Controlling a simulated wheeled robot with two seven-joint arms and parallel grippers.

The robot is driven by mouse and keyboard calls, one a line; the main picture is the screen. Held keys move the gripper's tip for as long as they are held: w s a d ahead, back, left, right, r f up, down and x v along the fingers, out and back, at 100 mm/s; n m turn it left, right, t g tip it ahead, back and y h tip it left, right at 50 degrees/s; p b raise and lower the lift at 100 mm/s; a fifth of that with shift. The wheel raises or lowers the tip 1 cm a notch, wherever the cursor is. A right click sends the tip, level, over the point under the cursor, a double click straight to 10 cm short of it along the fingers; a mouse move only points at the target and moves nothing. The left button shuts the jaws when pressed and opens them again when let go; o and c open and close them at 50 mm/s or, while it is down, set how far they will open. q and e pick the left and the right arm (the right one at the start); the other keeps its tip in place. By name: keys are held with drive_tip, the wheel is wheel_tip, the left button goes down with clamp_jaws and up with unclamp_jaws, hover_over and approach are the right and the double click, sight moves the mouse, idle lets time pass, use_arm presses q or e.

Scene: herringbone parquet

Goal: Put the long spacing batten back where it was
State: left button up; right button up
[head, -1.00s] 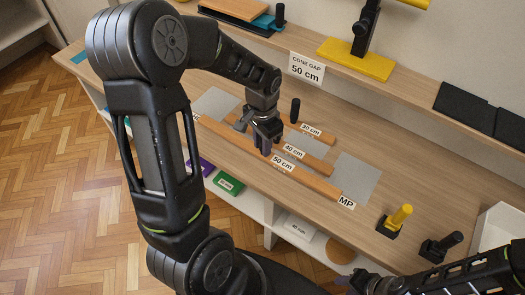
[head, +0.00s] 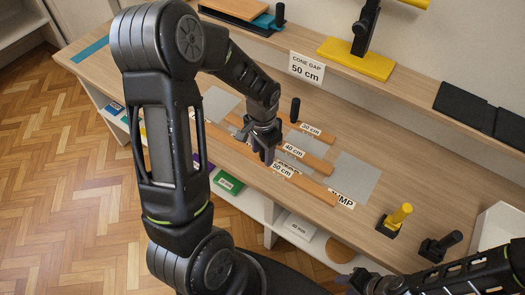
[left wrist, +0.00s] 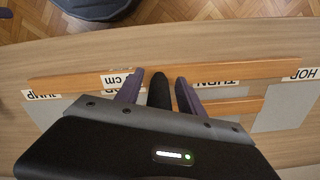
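The long orange batten, labelled 50 cm (head: 310,187), lies lengthwise along the front of the wooden bench, frontmost of several battens. It also spans the left wrist view (left wrist: 70,79). My left gripper (head: 267,158) is down at its middle. In the left wrist view its purple fingers (left wrist: 160,92) stand either side of a black upright knob, with a gap showing on each side. The knob's foot is hidden. The 40 cm batten (head: 320,164) and 30 cm batten (head: 324,138) lie behind. My right gripper (head: 352,281) is at the lower edge, its fingers unclear.
Grey mats (head: 360,177) lie under the battens, with a JUMP label (head: 342,199) by the long batten's right end. A yellow peg (head: 399,215) and a black peg (head: 440,245) stand to the right. A raised shelf carries a CONE GAP 50 cm sign (head: 307,69).

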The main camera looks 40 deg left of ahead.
use_arm(q)
wheel_tip(320, 180, up, 12)
drive_tip(key=shift+r, duration=0.15)
idle(0.6)
idle(0.8)
